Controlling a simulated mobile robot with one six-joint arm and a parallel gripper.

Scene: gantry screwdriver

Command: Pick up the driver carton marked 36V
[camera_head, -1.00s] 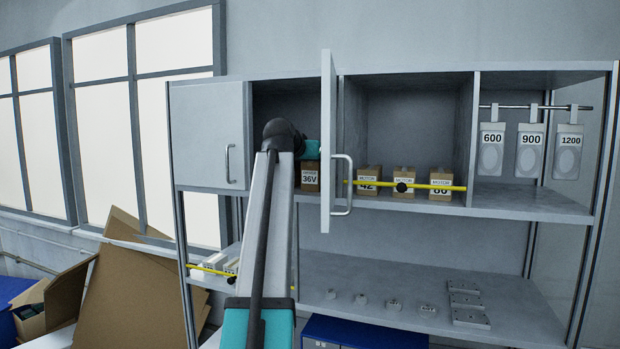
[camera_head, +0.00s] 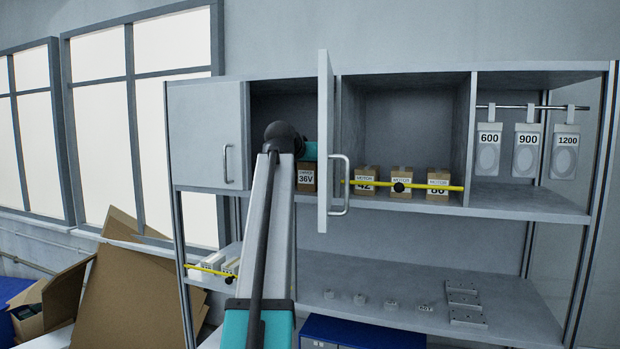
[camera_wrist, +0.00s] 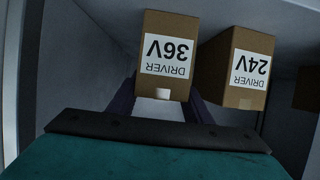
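The brown driver carton marked 36V (camera_head: 306,178) stands in the cupboard's middle bay, between my arm and the open door. In the wrist view the 36V carton (camera_wrist: 170,85) is straight ahead, its label upside down. My gripper (camera_wrist: 163,98) is at this carton, with its dark fingers spread on either side of the carton's near end. I cannot tell whether they touch it. The driver carton marked 24V (camera_wrist: 238,75) stands close to its right in the wrist view, with a narrow gap. The head view hides my fingers behind my wrist and the door.
The open cupboard door (camera_head: 325,140) juts out just right of my wrist. A closed door (camera_head: 207,135) is on the left. Motor cartons (camera_head: 401,183) stand behind a yellow bar (camera_head: 425,186). Hanging tags (camera_head: 527,152) are at right. The lower shelf (camera_head: 410,285) holds small parts.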

